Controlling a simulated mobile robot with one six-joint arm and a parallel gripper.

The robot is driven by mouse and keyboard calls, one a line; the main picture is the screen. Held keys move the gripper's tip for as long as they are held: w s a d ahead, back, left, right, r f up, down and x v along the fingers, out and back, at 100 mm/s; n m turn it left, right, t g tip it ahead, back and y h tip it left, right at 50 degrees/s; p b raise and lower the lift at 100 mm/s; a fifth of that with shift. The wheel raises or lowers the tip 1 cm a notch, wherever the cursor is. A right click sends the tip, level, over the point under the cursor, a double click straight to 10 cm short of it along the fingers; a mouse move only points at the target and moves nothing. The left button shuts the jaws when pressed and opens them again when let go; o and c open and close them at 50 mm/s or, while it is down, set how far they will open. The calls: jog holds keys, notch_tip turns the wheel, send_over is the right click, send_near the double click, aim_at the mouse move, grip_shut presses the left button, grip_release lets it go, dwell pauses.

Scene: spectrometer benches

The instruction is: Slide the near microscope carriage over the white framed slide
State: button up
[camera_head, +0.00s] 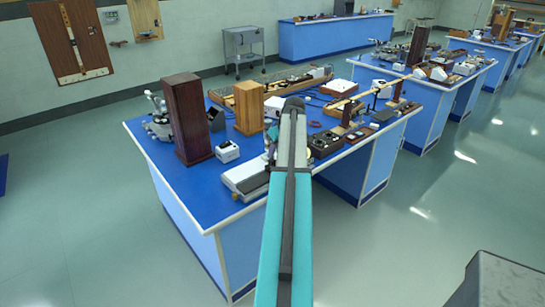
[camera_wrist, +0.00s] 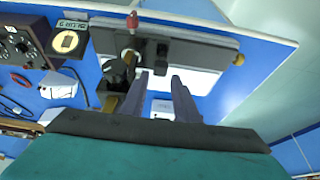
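My gripper (camera_wrist: 159,80) is open, its two grey fingers apart in the wrist view, with no object visibly clamped between them. A microscope carriage with dark and brass parts (camera_wrist: 129,62) and a red knob (camera_wrist: 132,20) stands just left of the fingers, on a long grey bed (camera_wrist: 205,50). Contact between fingers and carriage cannot be told. A white plate shows beside the fingers (camera_wrist: 200,80); I cannot tell whether it is the white framed slide. In the head view, my arm hides most of the carriage, and the bed's pale end (camera_head: 243,177) shows left of it.
A small dark-framed square (camera_wrist: 66,42) and a black box with dials (camera_wrist: 18,45) lie left of the bed. A tall brown wooden box (camera_head: 187,118) and a small white box (camera_head: 227,152) stand on the blue bench (camera_head: 170,182).

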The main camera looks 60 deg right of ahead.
aim_at(273, 160)
jog(key=shift+p+x, duration=0.55)
jog(key=shift+x, duration=1.75)
grip_shut()
